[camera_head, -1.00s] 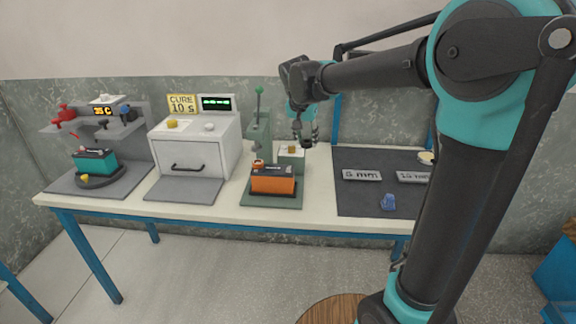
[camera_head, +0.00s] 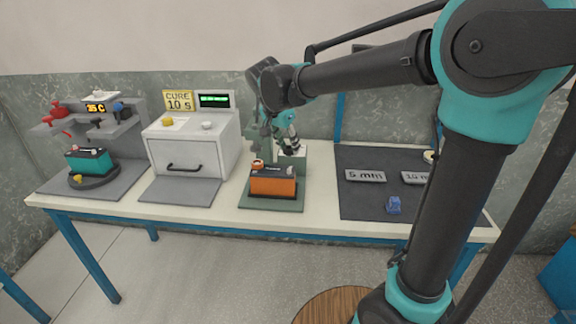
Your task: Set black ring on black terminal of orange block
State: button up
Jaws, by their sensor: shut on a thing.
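The orange block (camera_head: 273,183) has a dark top and stands on a green-grey base plate (camera_head: 270,205) in the middle of the table. A small red and pale piece (camera_head: 257,164) sits at the left end of its top. The black terminal is too small to tell clearly, at the right end of the top. My gripper (camera_head: 290,150) is shut just above and behind the block's right end, apart from its top. It holds something small and dark, seemingly the black ring, which I cannot make out separately from the dark fingers.
A green press stands behind the block, partly hidden by my arm. The white cure oven (camera_head: 196,143) is to the left, with a teal block (camera_head: 89,160) on a round stand further left. A dark mat (camera_head: 365,205) at right holds labelled plates and a blue piece (camera_head: 393,205).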

aim_at(290, 169)
jog(key=shift+f, duration=3.8)
jog(key=o, duration=0.8)
jog(key=v, duration=1.2)
jog(key=s+d+f+n+y, duration=0.1)
jog(key=s+d+f+n, duration=0.1)
jog(key=d+f, duration=0.55)
jog(key=s+d+f+n, duration=0.15)
jog(key=d+f, duration=0.35)
jog(key=d, duration=0.5)
jog(key=s+d+f+n, duration=0.1)
jog(key=s+d+f, duration=0.2)
jog(key=s+d+f+n+y, duration=0.1)
jog(key=s+d+f, duration=0.2)
jog(key=s, duration=0.1)
jog(key=s+d+f+n, duration=0.1)
jog(key=s+d+f, duration=0.2)
jog(key=s, duration=0.1)
jog(key=shift+s+f, duration=0.1)
jog(key=shift+f, duration=0.3)
